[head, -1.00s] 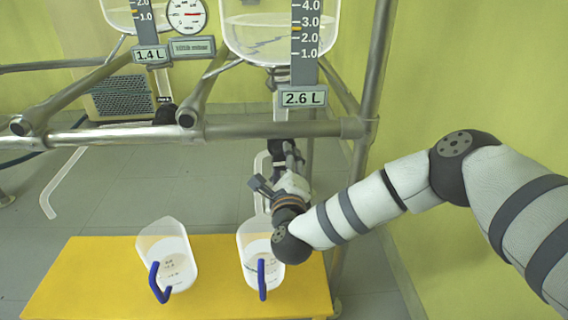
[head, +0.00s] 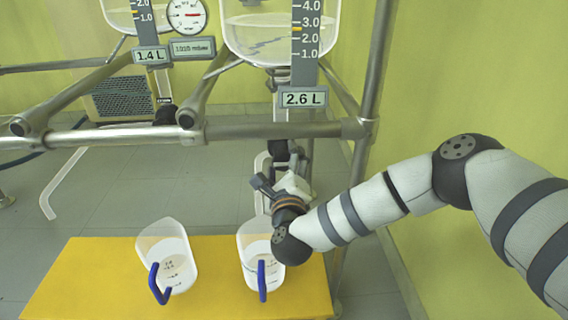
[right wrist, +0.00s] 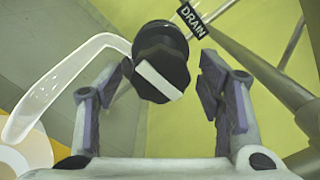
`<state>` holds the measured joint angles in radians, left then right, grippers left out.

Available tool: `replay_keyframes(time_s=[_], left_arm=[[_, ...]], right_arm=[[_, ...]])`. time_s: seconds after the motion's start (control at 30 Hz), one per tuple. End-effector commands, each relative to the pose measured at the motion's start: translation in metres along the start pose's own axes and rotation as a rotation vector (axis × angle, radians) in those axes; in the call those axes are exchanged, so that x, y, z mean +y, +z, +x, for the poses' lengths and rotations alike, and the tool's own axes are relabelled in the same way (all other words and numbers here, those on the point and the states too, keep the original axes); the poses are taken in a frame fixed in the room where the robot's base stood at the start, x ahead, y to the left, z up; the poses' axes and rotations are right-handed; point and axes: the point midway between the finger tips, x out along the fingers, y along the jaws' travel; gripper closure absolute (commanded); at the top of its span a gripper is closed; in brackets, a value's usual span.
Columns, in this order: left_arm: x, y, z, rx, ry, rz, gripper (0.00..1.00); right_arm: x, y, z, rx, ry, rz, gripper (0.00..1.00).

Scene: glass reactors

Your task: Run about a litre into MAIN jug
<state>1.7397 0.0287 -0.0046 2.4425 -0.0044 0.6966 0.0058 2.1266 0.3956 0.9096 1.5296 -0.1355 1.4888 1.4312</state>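The right glass vessel (head: 265,40) holds clear liquid, and its display (head: 304,97) reads 2.6 L. The left vessel's display (head: 150,55) reads 1.4 L. Two clear jugs with blue handles, a left one (head: 180,250) and a right one (head: 248,240), stand on a yellow bench; I cannot read which is MAIN. My right gripper (head: 280,182) is below the right vessel, behind the right jug. In the right wrist view it (right wrist: 165,75) is open, fingers either side of a black knob (right wrist: 160,55) with a white bar, beside a DRAIN label (right wrist: 190,20). My left gripper is not in view.
A metal frame rail (head: 90,135) crosses in front of the vessels, with a post (head: 375,70) at right. A pale bent outlet tube (head: 60,185) hangs at left; another (right wrist: 65,75) shows in the right wrist view. The yellow bench (head: 80,285) has bare room at left.

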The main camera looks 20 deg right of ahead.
Motion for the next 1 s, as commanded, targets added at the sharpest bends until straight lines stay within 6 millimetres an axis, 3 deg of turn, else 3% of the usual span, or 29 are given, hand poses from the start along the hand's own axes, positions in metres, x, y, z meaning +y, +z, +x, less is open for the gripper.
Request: replay_keyframes(time_s=[0.17, 0.27, 0.5, 0.7, 1.0], left_arm=[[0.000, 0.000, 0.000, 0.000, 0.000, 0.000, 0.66], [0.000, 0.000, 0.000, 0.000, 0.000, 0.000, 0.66], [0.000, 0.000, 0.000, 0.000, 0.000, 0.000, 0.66], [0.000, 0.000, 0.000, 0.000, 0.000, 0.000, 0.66], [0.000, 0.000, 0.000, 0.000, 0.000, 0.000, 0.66]], right_arm=[[0.000, 0.000, -0.001, 0.000, 0.000, 0.000, 0.39], [0.001, -0.001, -0.013, 0.001, 0.003, 0.000, 0.39], [0.001, 0.000, -0.078, 0.000, 0.006, 0.001, 0.39], [0.001, 0.000, -0.114, 0.000, 0.002, 0.000, 0.39], [0.000, 0.000, -0.120, 0.000, -0.001, 0.000, 0.39]])
